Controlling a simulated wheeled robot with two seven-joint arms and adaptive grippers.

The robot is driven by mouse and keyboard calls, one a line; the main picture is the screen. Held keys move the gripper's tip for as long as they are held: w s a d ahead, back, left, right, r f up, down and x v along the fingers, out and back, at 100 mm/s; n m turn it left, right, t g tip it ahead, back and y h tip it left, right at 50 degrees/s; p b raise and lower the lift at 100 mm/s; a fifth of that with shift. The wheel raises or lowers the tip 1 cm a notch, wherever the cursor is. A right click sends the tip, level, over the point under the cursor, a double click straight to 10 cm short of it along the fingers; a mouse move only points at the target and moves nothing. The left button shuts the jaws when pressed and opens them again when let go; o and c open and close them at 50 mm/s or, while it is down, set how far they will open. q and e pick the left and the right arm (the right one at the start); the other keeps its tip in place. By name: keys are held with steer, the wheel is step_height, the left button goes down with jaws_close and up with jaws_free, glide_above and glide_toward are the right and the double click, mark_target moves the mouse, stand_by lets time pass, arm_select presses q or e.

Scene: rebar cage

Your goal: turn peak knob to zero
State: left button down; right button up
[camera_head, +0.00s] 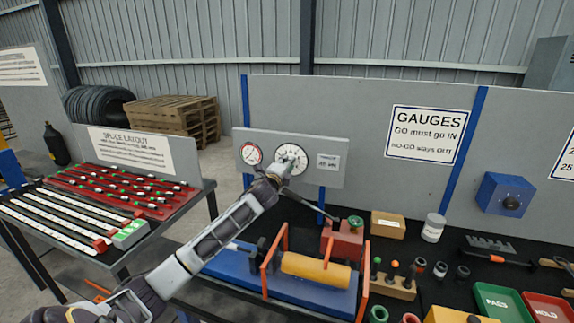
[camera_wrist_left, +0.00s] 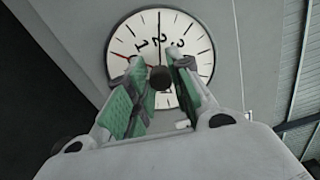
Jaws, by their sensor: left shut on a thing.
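A round white dial (camera_head: 291,153) with black numbers is set in a grey gauge panel (camera_head: 220,141). The small dark round peak knob (camera_wrist_left: 160,78) is in front of the dial's middle. My left gripper (camera_head: 283,168) reaches up to the dial; in the left wrist view its green-padded fingers (camera_wrist_left: 158,88) are shut on the knob, one on either side. The lower part of the dial is hidden by the gripper. My right gripper is not in view.
A smaller red-and-white gauge (camera_head: 251,154) is left of the dial, and a small label (camera_head: 328,161) is right of it. Below stands a blue bench fixture (camera_head: 334,296) with a yellow cylinder (camera_head: 315,269) and orange posts. Small parts crowd the black bench to the right.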

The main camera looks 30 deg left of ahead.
arm_select(q)
steer(key=n+p, duration=0.1)
steer(key=n, duration=0.5)
steer(key=n+p, duration=0.1)
steer(key=n, duration=0.6)
steer(key=shift+d+f, duration=0.1)
steer(key=shift+f, duration=0.1)
steer(key=shift+n, duration=0.3)
steer(key=c, duration=1.3)
jaws_free()
